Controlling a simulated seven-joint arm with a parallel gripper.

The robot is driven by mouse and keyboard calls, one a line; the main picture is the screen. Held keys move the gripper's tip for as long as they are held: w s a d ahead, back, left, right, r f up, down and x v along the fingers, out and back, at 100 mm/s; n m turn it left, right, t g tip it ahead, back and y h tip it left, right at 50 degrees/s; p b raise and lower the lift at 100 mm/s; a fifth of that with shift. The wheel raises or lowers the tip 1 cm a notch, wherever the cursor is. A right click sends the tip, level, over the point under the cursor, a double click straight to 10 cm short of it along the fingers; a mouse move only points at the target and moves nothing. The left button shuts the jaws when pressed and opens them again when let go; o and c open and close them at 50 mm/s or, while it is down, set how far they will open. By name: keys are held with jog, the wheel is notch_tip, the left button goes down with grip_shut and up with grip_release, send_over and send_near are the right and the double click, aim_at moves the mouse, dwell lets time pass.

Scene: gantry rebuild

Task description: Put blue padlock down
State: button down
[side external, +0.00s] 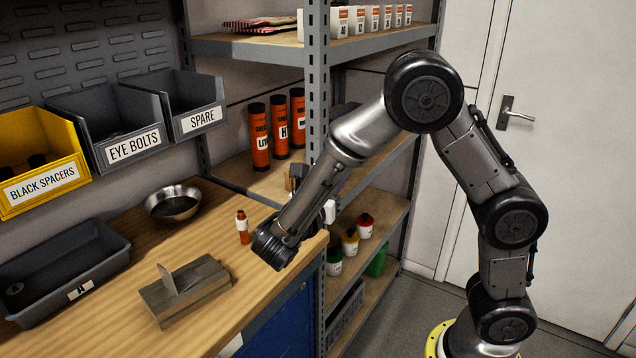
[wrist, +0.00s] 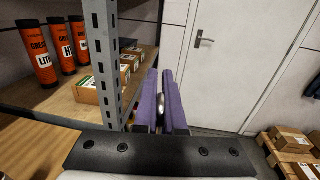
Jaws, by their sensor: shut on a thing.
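My gripper (wrist: 164,78) shows in the wrist view as two long purple fingers, close together and pointing towards the door. A small silvery rounded piece (wrist: 161,108) sits between them, and the gripper is shut on it. It fits part of the blue padlock, but no blue body shows clearly and the fingers hide most of it. The fingers are held in the air beside the grey shelf post. In the side view my forearm reaches down over the bench's right end, and the fingers and padlock are hidden behind it.
The wooden bench (side external: 110,343) holds a grey tray (side external: 95,273), a metal bowl (side external: 174,204), a grey wooden block (side external: 187,291) and a small orange-and-white bottle (side external: 243,228). A grey shelf post (side external: 318,100) stands close by. Bare bench top lies between bowl and block.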

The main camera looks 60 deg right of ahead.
jog(key=w+a+n+t+y, duration=0.7)
jog(key=w+a+n+t, duration=0.2)
jog(key=w+a+t, duration=0.4)
jog(key=w+a+r+n+t+y, duration=0.1)
jog(key=a+n+y, duration=0.35)
jog(key=a, duration=0.75)
jog(key=w+a+r+n+t+y, duration=0.1)
jog(key=a+n+t+y, duration=0.15)
jog(key=a+y, duration=0.6)
jog(key=w+a+f+h, duration=0.1)
jog(key=w+a+f, duration=0.4)
jog(key=w+a+f+h, duration=0.1)
jog(key=w+a+f, duration=0.4)
jog(key=w, duration=0.1)
jog(key=shift+a+f+g, duration=0.1)
jog(key=shift+g, duration=0.25)
jog(key=shift+w+f, duration=0.1)
jog(key=shift+f, duration=1.45)
